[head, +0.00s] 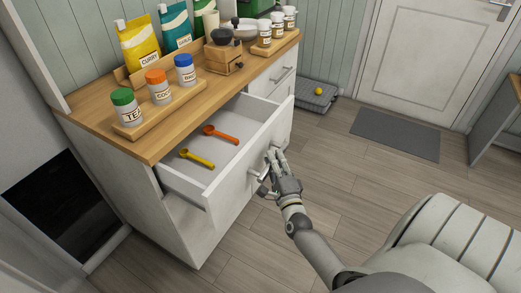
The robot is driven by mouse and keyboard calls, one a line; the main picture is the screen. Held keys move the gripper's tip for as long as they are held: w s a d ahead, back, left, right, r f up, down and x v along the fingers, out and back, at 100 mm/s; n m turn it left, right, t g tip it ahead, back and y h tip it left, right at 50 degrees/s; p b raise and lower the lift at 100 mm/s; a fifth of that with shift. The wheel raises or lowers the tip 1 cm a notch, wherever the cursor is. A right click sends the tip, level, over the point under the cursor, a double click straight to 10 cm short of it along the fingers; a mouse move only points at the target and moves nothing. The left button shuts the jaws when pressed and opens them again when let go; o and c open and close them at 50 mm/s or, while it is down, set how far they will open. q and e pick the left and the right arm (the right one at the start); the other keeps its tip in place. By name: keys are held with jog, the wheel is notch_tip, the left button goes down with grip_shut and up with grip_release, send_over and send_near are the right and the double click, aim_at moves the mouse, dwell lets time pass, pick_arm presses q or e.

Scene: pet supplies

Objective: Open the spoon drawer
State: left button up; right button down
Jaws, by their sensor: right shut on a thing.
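The spoon drawer (231,149) is pulled well out from the white cabinet. Inside it lie an orange spoon (220,134) and a yellow spoon (197,159), apart from each other. My right gripper (271,166) is at the drawer's front face and shut on its metal handle (257,173). The fingers hide part of the handle. My left gripper is out of view.
The wooden countertop (172,137) holds lidded jars, pouches, a grinder (224,51) and small bottles. A second closed drawer (271,80) is beyond. A grey mat (396,134) lies before the door (425,55). The floor (335,165) right of the drawer is clear.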

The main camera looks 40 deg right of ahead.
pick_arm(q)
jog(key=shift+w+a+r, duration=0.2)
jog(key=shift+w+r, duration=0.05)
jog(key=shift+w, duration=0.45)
pick_arm(e)
jog(key=s+d, duration=0.3)
jog(key=s, duration=0.5)
jog(key=shift+d+f, duration=0.1)
jog(key=c, duration=1.3)
grip_release()
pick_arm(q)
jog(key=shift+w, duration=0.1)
pick_arm(e)
jog(key=v, duration=1.2)
